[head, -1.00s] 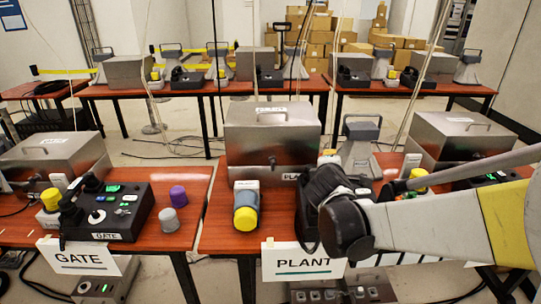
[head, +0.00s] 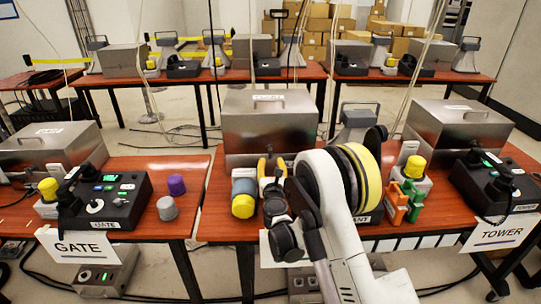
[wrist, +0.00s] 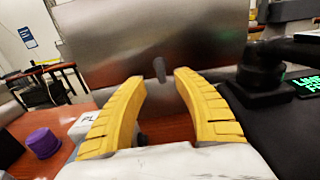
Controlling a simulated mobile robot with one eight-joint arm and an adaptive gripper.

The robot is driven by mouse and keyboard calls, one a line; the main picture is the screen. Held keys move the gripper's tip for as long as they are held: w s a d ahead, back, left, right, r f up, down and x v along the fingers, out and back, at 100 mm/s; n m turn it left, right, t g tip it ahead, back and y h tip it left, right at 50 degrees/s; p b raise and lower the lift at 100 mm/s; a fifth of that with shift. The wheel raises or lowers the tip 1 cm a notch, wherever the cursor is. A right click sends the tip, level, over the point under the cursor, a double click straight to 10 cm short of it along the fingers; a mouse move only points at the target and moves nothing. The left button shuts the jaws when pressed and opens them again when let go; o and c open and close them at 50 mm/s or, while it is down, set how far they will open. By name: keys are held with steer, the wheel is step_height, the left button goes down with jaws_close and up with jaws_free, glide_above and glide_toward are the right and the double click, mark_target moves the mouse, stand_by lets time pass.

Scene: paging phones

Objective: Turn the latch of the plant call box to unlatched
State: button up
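The plant call box (head: 268,125) is a closed metal box with a top handle, at the back of the plant table in the head view. Its front face (wrist: 110,45) fills the upper middle of the wrist view. The latch (wrist: 159,70) is a small grey tab on that face, hanging roughly upright. My gripper (wrist: 155,82) is open, with its two yellow curved fingers on either side of the latch and apparently short of it. In the head view my gripper (head: 271,165) is at the box's lower front, and the latch cannot be made out clearly there.
A black phone base (wrist: 265,75) with a green display stands close on the right in the wrist view. A grey-blue cylinder with a yellow cap (head: 244,196) stands left of my gripper. The tower table (head: 440,200) and gate table (head: 190,205) flank the plant table.

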mark_target(271, 154)
steer(key=w+b, duration=0.1)
steer(key=w, duration=0.5)
steer(key=shift+w+f+b, duration=0.1)
steer(key=shift+f+b, duration=0.05)
steer(key=shift+b, duration=0.25)
steer(key=shift+w, duration=0.5)
jaws_close()
